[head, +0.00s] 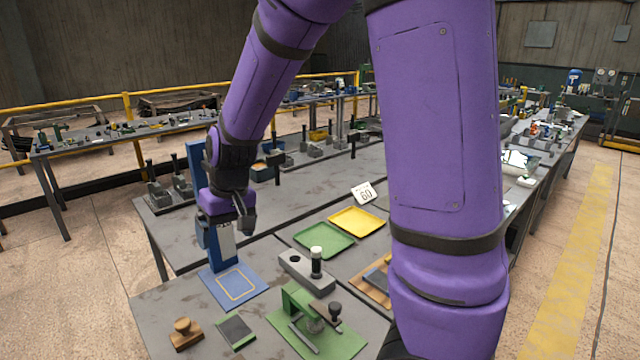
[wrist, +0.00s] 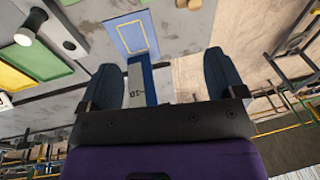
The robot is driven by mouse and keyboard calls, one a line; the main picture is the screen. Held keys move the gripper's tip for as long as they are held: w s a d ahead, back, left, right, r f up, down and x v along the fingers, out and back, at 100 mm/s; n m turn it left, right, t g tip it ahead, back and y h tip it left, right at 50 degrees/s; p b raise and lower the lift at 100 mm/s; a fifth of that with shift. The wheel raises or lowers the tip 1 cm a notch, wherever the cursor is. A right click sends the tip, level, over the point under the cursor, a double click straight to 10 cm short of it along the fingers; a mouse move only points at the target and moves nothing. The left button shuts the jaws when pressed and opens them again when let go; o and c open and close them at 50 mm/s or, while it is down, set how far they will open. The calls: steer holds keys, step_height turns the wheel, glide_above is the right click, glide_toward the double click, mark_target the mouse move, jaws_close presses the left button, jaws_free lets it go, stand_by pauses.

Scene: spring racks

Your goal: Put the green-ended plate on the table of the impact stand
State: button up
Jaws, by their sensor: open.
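The plate (head: 237,332), a flat dark piece with green along its edge, lies on the front table in the head view. A blue stand (head: 194,160) with an upright column and a flat blue base (head: 262,283) outlined in yellow stands behind it; I take this as the impact stand. Its base also shows in the wrist view (wrist: 127,42). My gripper (head: 245,222) hangs in front of the column, above the base and well away from the plate. In the wrist view my gripper (wrist: 163,78) is open, with no object held. I cannot make out the plate there.
A wooden knobbed block (head: 185,335) sits left of the plate. A green fixture (head: 345,345) and a grey block (head: 298,270) with a white-topped cylinder stand to the right. Green (head: 325,240) and yellow (head: 357,222) trays lie behind. My arm hides part of the right side.

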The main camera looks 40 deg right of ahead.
steer(key=s+d+r+t, duration=0.2)
steer(key=s+r, duration=0.6)
steer(key=s, duration=0.2)
steer(key=s+d+r+t+h, duration=0.1)
steer(key=s+d+r, duration=0.2)
steer(key=s+r, duration=0.5)
steer(key=s, duration=0.2)
steer(key=shift+s+d+t+h, duration=0.15)
steer(key=shift+s+t+h, duration=0.15)
steer(key=shift+t, duration=0.1)
steer(key=shift+o, duration=0.4)
steer(key=shift+s+d, duration=0.1)
steer(key=shift+s, duration=0.5)
steer(key=g, duration=0.5)
glide_above(228, 319)
step_height(228, 319, down, 33)
step_height(228, 319, down, 5)
steer(key=shift+w+d+f, duration=0.1)
steer(key=shift+d+f, duration=0.05)
steer(key=shift+a+f, duration=0.2)
steer(key=shift+f, duration=2.7)
